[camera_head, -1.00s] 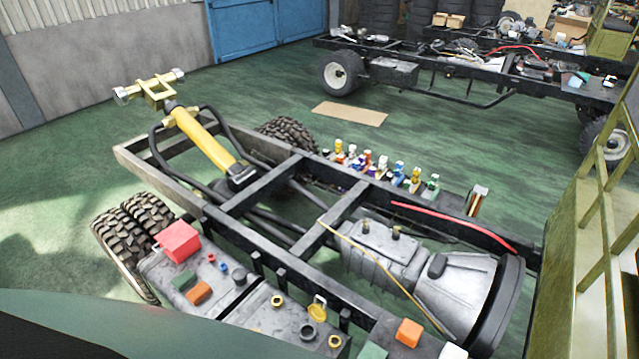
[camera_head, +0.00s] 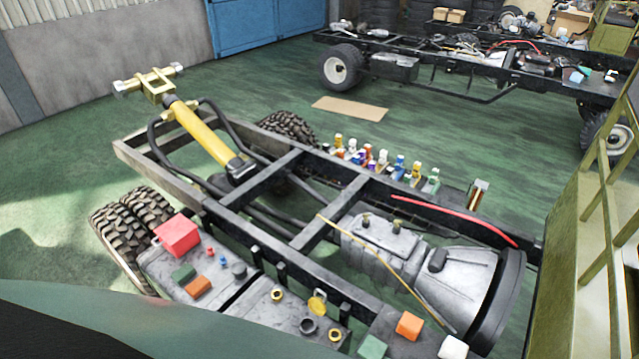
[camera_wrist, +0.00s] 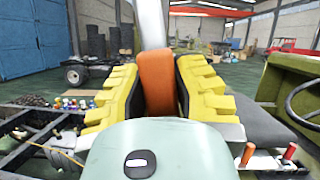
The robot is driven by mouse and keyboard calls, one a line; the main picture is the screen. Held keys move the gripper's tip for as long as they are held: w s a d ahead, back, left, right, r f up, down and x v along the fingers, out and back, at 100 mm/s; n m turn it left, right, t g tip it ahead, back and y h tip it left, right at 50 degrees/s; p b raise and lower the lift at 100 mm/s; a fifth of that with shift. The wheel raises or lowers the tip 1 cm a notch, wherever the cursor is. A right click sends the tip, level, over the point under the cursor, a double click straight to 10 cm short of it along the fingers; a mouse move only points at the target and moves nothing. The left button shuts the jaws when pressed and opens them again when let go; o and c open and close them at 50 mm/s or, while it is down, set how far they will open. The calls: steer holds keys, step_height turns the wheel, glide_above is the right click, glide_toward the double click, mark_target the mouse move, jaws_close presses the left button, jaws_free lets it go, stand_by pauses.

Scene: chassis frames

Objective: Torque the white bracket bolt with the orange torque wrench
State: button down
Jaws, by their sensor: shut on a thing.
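My gripper (camera_wrist: 157,75) shows in the wrist view with yellow ribbed fingers on both sides. It is shut on the orange torque wrench (camera_wrist: 157,82), whose orange grip stands upright between the dark finger pads. A pale grey shaft (camera_wrist: 153,22) rises above the grip to the top edge, and the wrench head is out of view. In the head view a white block (camera_head: 453,347) sits at the bottom edge, near the frame rail; I cannot tell whether it is the white bracket, and no bolt on it can be made out. My gripper is not in the head view.
A black chassis frame (camera_head: 262,190) carries a yellow cylinder (camera_head: 208,138), a grey gearbox (camera_head: 380,243) and several small coloured parts. A red block (camera_head: 177,236) and an orange block (camera_head: 409,325) sit along the near side. An olive cab frame (camera_head: 590,250) stands at right. Green floor is open at left.

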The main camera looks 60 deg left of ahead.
steer(key=shift+s, duration=0.15)
steer(key=shift+s+d, duration=0.25)
steer(key=shift+s, duration=0.4)
steer(key=shift+s+d, duration=0.2)
steer(key=shift+s, duration=0.4)
